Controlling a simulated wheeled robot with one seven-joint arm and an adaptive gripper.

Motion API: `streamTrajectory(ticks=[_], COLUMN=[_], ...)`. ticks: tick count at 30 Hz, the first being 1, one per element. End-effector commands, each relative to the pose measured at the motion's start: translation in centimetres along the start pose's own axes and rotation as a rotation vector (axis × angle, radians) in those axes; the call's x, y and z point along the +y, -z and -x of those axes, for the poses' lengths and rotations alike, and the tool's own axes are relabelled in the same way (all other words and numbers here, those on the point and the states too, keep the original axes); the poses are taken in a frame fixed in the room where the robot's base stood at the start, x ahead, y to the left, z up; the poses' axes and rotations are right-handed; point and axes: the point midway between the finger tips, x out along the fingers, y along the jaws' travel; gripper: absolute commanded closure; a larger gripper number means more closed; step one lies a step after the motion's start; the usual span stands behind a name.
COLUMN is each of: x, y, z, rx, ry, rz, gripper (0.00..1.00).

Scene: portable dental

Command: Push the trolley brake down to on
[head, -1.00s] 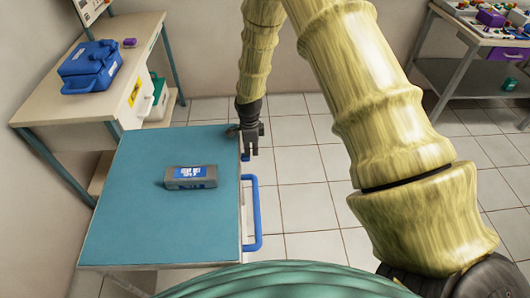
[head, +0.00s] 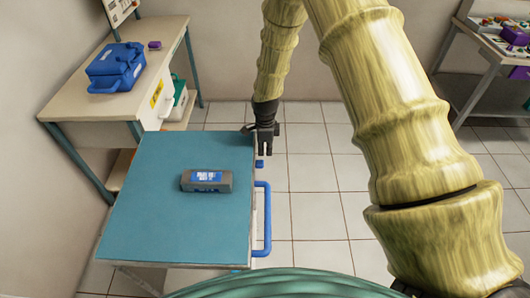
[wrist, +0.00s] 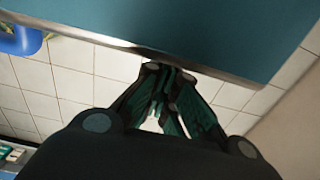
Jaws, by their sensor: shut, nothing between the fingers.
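The trolley (head: 150,215) has a flat teal top and a blue push handle (head: 266,218) on its right side. A small blue piece (head: 259,164), possibly the brake lever, shows just beyond the trolley's right edge, near its far corner. My gripper (head: 265,152) points down beside that corner, just above the blue piece in the picture; I cannot tell whether they touch. In the wrist view my gripper (wrist: 163,98) has its fingers together and empty, by the trolley's edge (wrist: 200,68). The brake's position cannot be read.
A grey box with a blue label (head: 206,181) lies on the trolley top. A bench with a blue case (head: 116,66) stands at the far left. Another table with coloured items (head: 500,45) is at the far right. Tiled floor (head: 315,205) is clear right of the trolley.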

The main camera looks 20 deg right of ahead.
Motion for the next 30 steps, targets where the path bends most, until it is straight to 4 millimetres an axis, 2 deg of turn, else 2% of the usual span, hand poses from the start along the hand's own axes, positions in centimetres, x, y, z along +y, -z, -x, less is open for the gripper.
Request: streamTrajectory(ticks=[18,24,30], x=[-0.1,-0.1,0.0], y=[0.0,0.0,0.0], z=[7.9,9.0,9.2], rx=[0.000,0.000,0.000], ry=[0.002,0.001,0.001], rz=[0.000,0.000,0.000], gripper=[1.00,1.00,1.00])
